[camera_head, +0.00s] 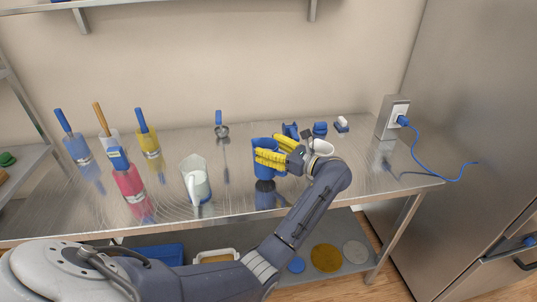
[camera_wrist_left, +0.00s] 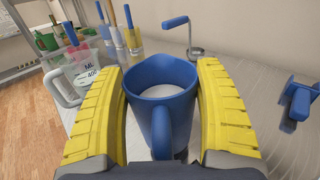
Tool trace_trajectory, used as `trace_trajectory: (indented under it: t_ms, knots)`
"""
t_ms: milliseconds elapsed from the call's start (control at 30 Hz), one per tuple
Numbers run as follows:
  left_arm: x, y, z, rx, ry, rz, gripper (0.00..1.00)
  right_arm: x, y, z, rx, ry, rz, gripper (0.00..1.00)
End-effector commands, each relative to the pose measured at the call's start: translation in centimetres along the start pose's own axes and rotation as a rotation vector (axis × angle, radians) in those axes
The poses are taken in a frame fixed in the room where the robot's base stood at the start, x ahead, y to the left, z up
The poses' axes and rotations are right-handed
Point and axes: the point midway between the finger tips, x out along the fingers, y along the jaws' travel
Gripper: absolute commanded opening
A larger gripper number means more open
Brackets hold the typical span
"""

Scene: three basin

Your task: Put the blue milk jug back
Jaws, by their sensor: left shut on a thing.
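The blue milk jug (camera_head: 262,172) is at the middle of the steel table, with white milk inside it in the left wrist view (camera_wrist_left: 158,112). My left gripper (camera_head: 271,149) is shut on the jug, with one yellow finger along each side of its body. In the left wrist view the jug is upright between the fingers (camera_wrist_left: 162,85), and its handle faces my wrist. I cannot tell whether its base touches the table. My right gripper is not in view.
A ladle (camera_head: 220,128) is behind. A white round vessel (camera_head: 323,147) and small blue items (camera_head: 320,129) are right. A socket box (camera_head: 392,118) stands at the right end.

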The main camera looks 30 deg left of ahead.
Motion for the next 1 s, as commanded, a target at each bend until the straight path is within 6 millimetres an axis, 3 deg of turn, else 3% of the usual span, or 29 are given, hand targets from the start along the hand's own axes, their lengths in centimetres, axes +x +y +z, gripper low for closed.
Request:
trace_trajectory:
  t_ms: [200, 667, 700, 900, 1000]
  knots:
    - [0.0, 0.0, -2.4, 0.001, -0.002, 0.000, 0.34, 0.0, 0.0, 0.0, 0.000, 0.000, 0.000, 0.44]
    - [0.0, 0.0, -2.9, 0.001, -0.001, 0.000, 0.34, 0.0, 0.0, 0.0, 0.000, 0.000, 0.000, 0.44]
    - [0.0, 0.0, -3.0, 0.001, 0.000, 0.000, 0.73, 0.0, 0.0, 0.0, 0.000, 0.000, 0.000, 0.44]
    - [0.0, 0.0, -3.0, 0.001, 0.000, 0.000, 0.96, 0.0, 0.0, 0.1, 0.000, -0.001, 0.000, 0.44]
    - [0.0, 0.0, -3.0, 0.001, 0.000, 0.000, 0.96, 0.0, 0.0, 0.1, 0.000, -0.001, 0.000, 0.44]
